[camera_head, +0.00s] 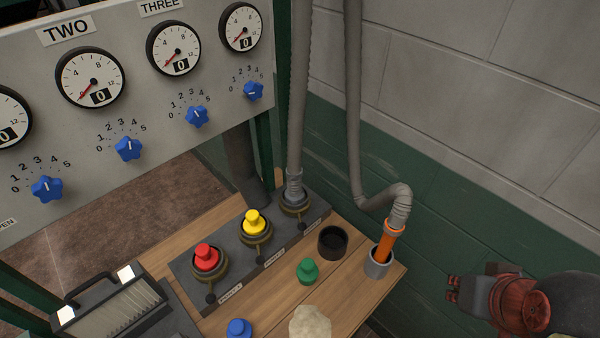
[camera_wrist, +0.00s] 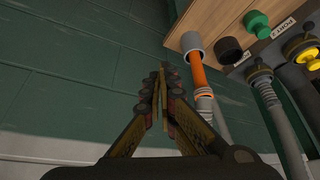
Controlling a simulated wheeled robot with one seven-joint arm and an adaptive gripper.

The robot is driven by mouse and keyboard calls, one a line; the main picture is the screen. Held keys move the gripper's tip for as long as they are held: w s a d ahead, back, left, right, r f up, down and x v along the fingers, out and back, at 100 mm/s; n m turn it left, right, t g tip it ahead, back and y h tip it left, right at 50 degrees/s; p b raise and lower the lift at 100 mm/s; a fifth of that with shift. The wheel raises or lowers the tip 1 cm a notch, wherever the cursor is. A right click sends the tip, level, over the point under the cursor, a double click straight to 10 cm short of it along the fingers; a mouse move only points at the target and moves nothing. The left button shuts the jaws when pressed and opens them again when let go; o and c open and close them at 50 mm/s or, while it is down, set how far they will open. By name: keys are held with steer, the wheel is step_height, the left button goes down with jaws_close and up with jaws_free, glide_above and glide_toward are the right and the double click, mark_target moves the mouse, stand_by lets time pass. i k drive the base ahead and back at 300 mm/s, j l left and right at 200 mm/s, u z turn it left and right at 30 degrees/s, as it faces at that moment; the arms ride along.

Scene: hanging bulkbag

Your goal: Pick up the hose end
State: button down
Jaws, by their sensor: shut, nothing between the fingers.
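The hose end is an orange tube (camera_head: 385,245) on a ribbed grey hose (camera_head: 353,100). It stands slightly tilted in a grey cup (camera_head: 378,264) at the table's right corner. The hose loops up from it and rises along the wall. In the wrist view the orange tube (camera_wrist: 197,72) shows to the right of my fingers, its tip inside the cup (camera_wrist: 191,42). My gripper (camera_head: 453,289) is at the lower right of the head view, apart from the hose end and to its right. Its fingers are together and empty, as the wrist view (camera_wrist: 160,78) also shows.
The wooden table (camera_head: 345,290) holds a black ring (camera_head: 333,240), green (camera_head: 307,271) and blue (camera_head: 239,328) plugs, and a port block (camera_head: 255,250) with red and yellow plugs and another hose. A green and grey wall (camera_head: 450,205) stands behind. A gauge panel (camera_head: 135,110) is at left.

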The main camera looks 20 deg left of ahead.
mark_target(294, 194)
steer(key=i+l+u, duration=0.45)
steer(key=u, duration=0.2)
steer(key=l+u, duration=0.1)
steer(key=u, duration=0.85)
